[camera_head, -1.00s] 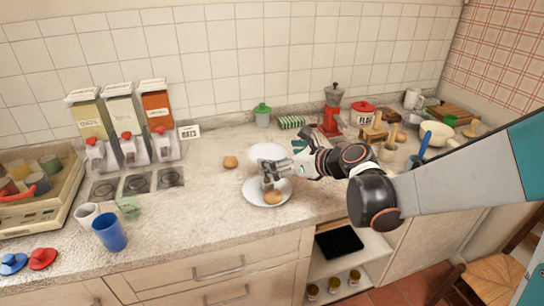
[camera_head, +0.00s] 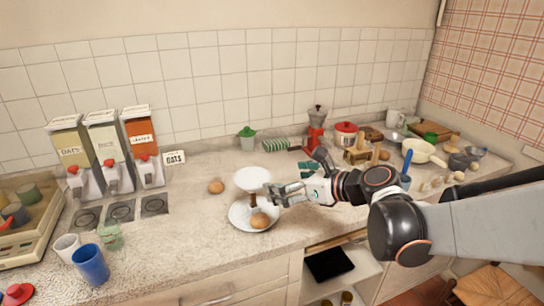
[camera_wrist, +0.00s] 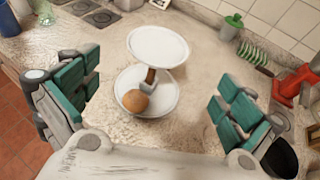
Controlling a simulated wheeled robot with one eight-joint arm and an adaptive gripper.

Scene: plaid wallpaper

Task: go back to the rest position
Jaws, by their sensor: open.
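My gripper (camera_head: 284,193) is open and empty above the counter, just right of the two-tier stand. Its two green-padded fingers stand wide apart in the wrist view (camera_wrist: 155,100). The stand has a white upper plate (camera_head: 253,178) and a white lower plate (camera_head: 241,218), with a brown post between them. A round brown bun-like item (camera_head: 260,220) rests on the lower plate; it also shows in the wrist view (camera_wrist: 135,101). The gripper looks apart from the stand and the item.
A similar brown item (camera_head: 216,186) lies on the counter left of the stand. Three dispensers (camera_head: 107,150) stand at the back left, with a blue cup (camera_head: 91,264) in front.

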